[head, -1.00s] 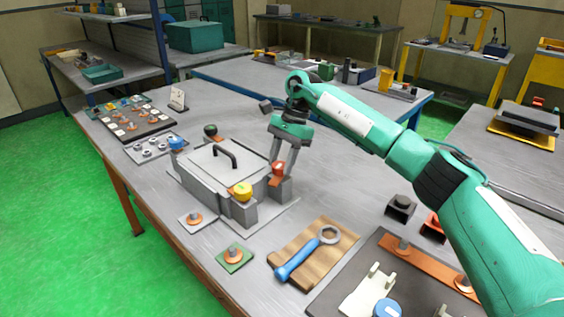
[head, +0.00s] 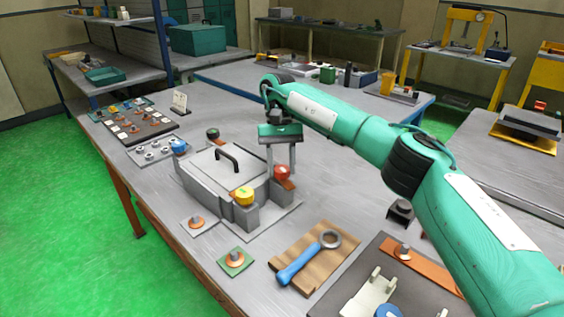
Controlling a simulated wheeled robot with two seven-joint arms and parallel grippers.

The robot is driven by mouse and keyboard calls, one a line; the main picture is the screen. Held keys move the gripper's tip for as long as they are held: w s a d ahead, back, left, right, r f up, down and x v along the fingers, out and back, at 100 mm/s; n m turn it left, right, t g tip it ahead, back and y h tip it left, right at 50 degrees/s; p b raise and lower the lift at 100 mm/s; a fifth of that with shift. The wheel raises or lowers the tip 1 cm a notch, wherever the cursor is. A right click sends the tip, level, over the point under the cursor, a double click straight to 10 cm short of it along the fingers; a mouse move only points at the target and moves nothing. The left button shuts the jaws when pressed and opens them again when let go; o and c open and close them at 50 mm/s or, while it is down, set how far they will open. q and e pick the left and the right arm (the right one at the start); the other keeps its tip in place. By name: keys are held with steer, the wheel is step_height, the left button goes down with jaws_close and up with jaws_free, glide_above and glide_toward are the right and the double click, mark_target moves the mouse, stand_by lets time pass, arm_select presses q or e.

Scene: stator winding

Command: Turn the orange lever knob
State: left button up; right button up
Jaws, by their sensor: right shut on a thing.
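The orange lever knob (head: 282,173) has a red-orange cap and a short orange lever that points to the lower right. It sits on a grey block at the right corner of the grey lidded fixture (head: 212,180). My right gripper (head: 281,168) comes down from above with its two fingers on either side of the knob, shut on it. The fingers partly hide the knob's sides. My left gripper is not in view.
A yellow knob (head: 243,196) stands on the fixture's front corner, close to the right gripper. A black handle (head: 228,155) rises from the lid. A blue wrench (head: 300,265) lies on a wooden board in front.

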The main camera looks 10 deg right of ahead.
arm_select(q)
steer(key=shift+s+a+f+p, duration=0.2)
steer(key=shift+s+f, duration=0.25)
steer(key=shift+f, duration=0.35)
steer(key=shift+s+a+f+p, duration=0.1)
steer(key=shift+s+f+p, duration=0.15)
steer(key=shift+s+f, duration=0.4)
arm_select(e)
steer(key=shift+a+f+n+h, duration=0.15)
steer(key=shift+n+h, duration=0.15)
steer(key=shift+n, duration=0.45)
steer(key=shift+d+f+n+h, duration=0.15)
steer(key=shift+n+h, duration=0.15)
steer(key=shift+n, duration=0.45)
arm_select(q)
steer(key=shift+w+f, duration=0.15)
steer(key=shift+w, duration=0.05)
arm_select(e)
steer(key=shift+a, duration=0.1)
steer(key=o, duration=1)
steer(key=shift+w+r, duration=0.1)
